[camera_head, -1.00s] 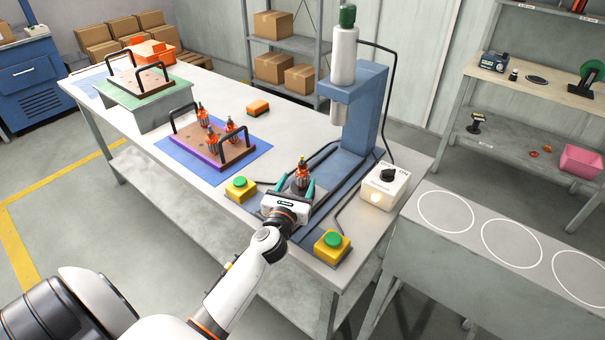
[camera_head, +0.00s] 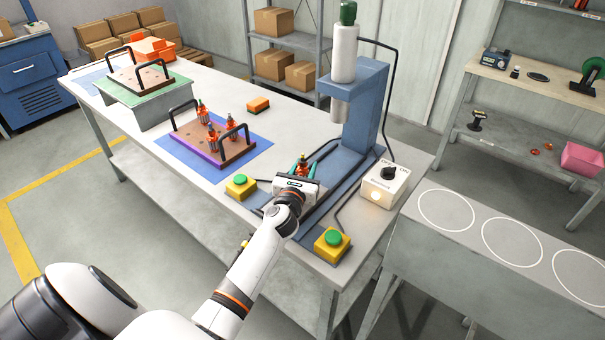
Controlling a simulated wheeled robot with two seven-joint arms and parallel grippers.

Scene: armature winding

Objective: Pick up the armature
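An armature (camera_head: 303,168), orange with a dark tip, stands at the base of the blue press (camera_head: 368,110), in front of its column. My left gripper (camera_head: 303,169) reaches it from the front, with one teal finger on each side. The gripper body hides the armature's lower part, so I cannot tell whether the fingers touch it. Several more orange armatures (camera_head: 213,133) stand upright on a brown and purple tray (camera_head: 185,143) with black handles, on a blue mat. My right gripper is out of view.
Yellow boxes with green buttons stand left (camera_head: 241,186) and right (camera_head: 332,244) of my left gripper. A white switch box (camera_head: 386,184) is to the right of the press. An orange and black block (camera_head: 258,104) lies behind the mat. A second handled tray (camera_head: 130,78) rests on a green stand.

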